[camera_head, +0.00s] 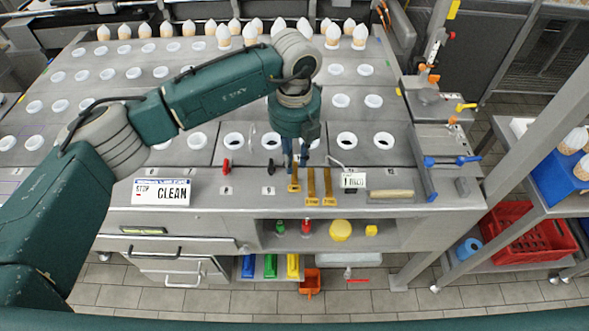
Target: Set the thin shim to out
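Three yellow strips with tagged lower ends sit side by side on the front ledge of the steel bench: a left strip (294,182), a middle strip (311,187) and a right strip (328,187). The left strip's lower end sits farther back than the other two. Their labels are too small to read, so I cannot tell which is the thin shim. My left gripper (295,165) points down at the upper end of the left strip. Its blue fingers are small and partly overlap there; I cannot tell whether they grip it. My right gripper is not in view.
Behind are rows of white-ringed holes, with cone-filled ones at the back.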

